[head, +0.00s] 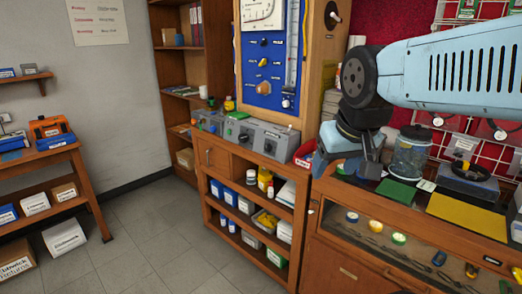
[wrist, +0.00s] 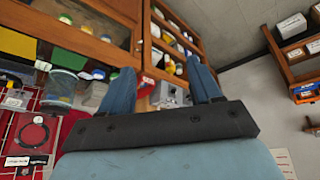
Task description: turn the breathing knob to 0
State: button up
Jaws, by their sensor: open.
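The blue regulator panel (head: 280,75) stands upright in a wooden frame on the bench, with several small knobs and a gauge (head: 262,12) at its top. Its labels are too small to read, so I cannot tell which one is the breathing knob. An orange knob (head: 263,89) sits low on the panel, and a dark knob (head: 264,42) sits higher. My gripper (head: 343,165) is right of the panel and lower, pointing down, apart from it. In the wrist view my gripper (wrist: 162,82) has its two blue fingers spread with nothing between them. The panel is not visible there.
Grey boxes (head: 245,134) line the bench below the panel. A clear jar (head: 410,152) and a green mat (head: 397,193) are right of my gripper, on the glass-topped counter. Shelves with bottles (head: 264,179) are below. The floor (head: 170,240) at left is clear.

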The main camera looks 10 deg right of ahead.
jog(key=w+d+f+g+h, duration=0.15)
jog(key=w+h, duration=0.25)
jog(key=w, duration=1.2)
jog(key=w+f+g+h, duration=0.15)
jog(key=w+h, duration=0.25)
jog(key=w, duration=1.2)
jog(key=t+h, duration=0.4)
jog(key=t, duration=0.3)
send_near(266, 148)
jog(key=shift+n, duration=0.4)
jog(key=x, duration=0.9)
jog(key=shift+w+d, duration=0.1)
jog(key=shift+d, duration=0.05)
jog(key=shift+c, duration=0.4)
